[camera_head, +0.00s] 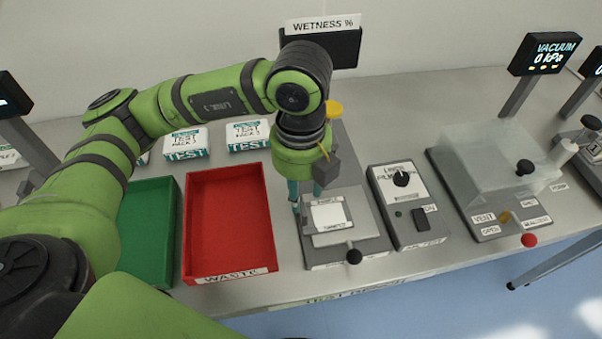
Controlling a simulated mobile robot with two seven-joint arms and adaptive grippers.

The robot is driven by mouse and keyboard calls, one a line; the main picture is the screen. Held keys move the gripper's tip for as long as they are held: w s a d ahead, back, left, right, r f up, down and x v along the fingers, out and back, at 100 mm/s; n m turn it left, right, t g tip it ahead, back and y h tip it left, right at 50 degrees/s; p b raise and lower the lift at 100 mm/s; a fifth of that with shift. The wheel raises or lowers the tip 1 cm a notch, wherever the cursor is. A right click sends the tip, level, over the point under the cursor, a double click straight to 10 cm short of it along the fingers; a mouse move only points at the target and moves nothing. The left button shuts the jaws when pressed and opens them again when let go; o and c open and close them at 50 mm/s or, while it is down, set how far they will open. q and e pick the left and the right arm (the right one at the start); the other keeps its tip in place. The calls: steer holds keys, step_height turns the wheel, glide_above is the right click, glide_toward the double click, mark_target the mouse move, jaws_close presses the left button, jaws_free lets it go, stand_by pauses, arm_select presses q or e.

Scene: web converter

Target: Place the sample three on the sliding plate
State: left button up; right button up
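A white square sample (328,215) lies flat on the light grey sliding plate (350,237) of the wetness device. Its label is too small to read surely. My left gripper (297,203) points down at the plate's left back edge, just beside the sample. Its fingers are largely hidden behind the wrist, so its opening does not show clearly. The display labelled WETNESS % (345,49) stands behind my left arm. My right gripper does not show.
A red WASTE tray (230,267) and a green tray (150,230) stand left of the device. Test packs (248,135) lie behind them. A control box (409,205) and a clear-lidded vacuum chamber (490,165) stand right. A black knob (354,257) projects at the plate's front.

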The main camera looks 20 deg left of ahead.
arm_select(q)
step_height(320, 180, up, 5)
steer(key=shift+r, duration=0.1)
steer(key=shift+c, duration=0.4)
stand_by(1.0)
